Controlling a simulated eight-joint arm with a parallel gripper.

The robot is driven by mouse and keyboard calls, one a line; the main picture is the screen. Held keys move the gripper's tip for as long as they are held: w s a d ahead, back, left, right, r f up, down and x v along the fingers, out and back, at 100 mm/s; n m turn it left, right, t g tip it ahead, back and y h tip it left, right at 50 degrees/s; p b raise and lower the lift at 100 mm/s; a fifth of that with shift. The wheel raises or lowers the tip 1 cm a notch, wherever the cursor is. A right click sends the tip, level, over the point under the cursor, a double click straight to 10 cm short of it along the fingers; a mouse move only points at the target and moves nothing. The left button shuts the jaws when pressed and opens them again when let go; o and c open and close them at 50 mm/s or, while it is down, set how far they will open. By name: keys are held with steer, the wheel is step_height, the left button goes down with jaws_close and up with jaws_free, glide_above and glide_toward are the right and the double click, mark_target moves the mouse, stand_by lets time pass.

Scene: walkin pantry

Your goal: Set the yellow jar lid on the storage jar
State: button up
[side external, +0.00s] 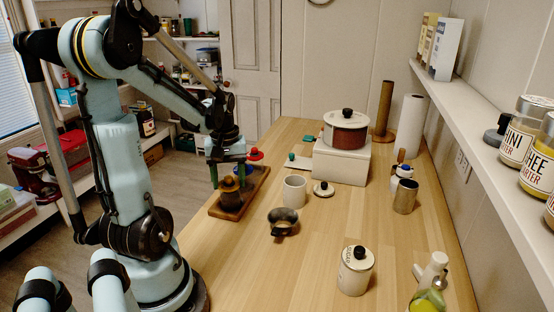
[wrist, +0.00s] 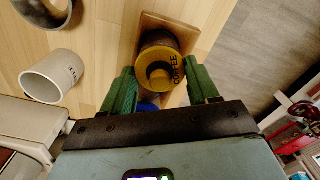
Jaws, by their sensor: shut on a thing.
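The yellow jar lid (wrist: 158,72), round with a raised knob, sits between the two green fingers of my gripper (wrist: 163,72). My gripper (side external: 227,178) is shut on it, with the fingers pointing down over the wooden board. A dark brown storage jar (side external: 231,203) stands on the board directly under the lid, and part of it shows in the wrist view (wrist: 158,39). Dark lettering, apparently COFFEE, shows beside the lid. The lid looks roughly in line with the jar; whether it touches the rim I cannot tell.
The wooden board (side external: 254,186) also bears a blue thing (wrist: 148,106); a red lid (side external: 255,154) is at its far end. A pot (side external: 346,136) stands on a white box behind.

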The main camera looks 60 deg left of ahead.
steer(key=shift+f, duration=0.25)
steer(key=o, duration=1.3)
steer(key=shift+r, duration=3.55)
steer(key=w+d+m+t, duration=0.3)
steer(key=d+m, duration=0.4)
steer(key=d, duration=0.4)
steer(key=w+d+m+t, duration=0.4)
steer(key=d+m, duration=0.3)
steer(key=d, duration=0.5)
steer(key=shift+w+f+m, duration=0.15)
steer(key=shift+w+m, duration=0.15)
